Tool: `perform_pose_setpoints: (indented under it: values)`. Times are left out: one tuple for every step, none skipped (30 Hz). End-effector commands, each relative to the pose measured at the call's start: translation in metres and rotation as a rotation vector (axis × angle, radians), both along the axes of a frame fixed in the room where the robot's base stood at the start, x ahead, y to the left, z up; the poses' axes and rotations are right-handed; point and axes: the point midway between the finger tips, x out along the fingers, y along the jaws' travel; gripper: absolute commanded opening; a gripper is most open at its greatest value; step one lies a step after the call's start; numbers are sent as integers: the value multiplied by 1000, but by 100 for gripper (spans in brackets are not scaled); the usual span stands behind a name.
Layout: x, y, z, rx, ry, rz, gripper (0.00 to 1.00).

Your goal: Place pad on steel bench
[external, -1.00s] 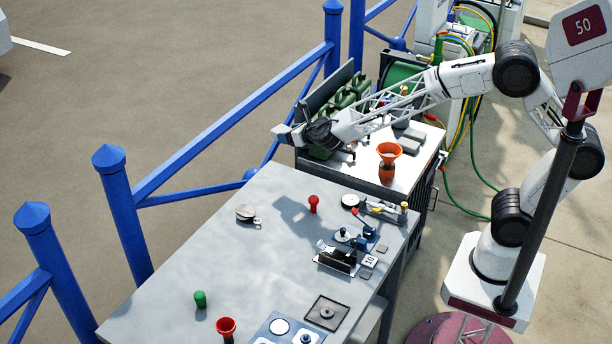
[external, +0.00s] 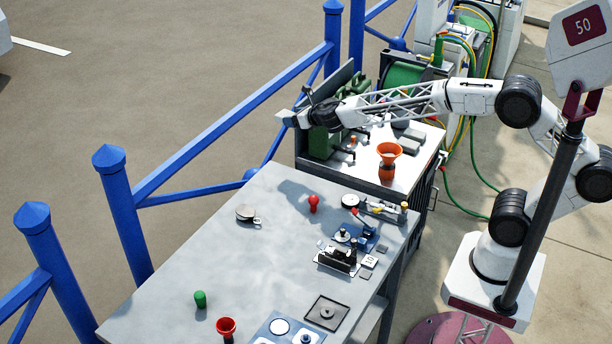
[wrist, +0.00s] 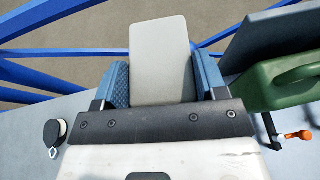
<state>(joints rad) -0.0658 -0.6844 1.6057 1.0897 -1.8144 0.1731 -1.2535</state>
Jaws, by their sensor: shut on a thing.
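In the wrist view my gripper (wrist: 163,82) is shut on a flat, light grey pad (wrist: 159,40), with one blue finger on each side of it. In the external view my gripper (external: 290,119) is raised near the far left corner of the large grey steel bench (external: 190,255), beside the green cans. The bench top also shows at the lower left of the wrist view (wrist: 25,140).
Green cans (external: 325,140) and an orange funnel (external: 389,152) stand on a smaller bench behind. A round metal item (external: 246,212), a red knob (external: 314,203) and a green cylinder (external: 200,299) stand on the large bench. Its middle is clear. A blue railing (external: 215,125) runs along the left.

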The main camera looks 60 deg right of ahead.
Motion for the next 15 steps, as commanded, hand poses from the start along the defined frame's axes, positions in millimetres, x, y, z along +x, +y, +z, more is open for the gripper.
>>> perform_pose_setpoints:
  values:
    - [1,-5,1,0,-1,1,43]
    - [2,-7,1,0,-1,4,43]
    - [3,-10,1,1,0,8,43]
    - [4,-12,1,1,0,10,43]
    - [4,-14,2,0,-1,13,43]
    - [5,-17,3,0,-1,17,43]
    - [6,-19,4,1,-1,20,43]
    - [6,-21,4,0,-1,23,43]
    - [7,-24,4,-1,-1,25,43]
    - [8,-26,5,0,0,28,43]
    - [8,-28,5,0,0,31,43]
    - [9,-31,5,1,0,35,43]
    - [10,-33,6,1,1,38,43]
    - [10,-35,6,0,1,40,43]
    - [11,-39,7,1,1,43,43]
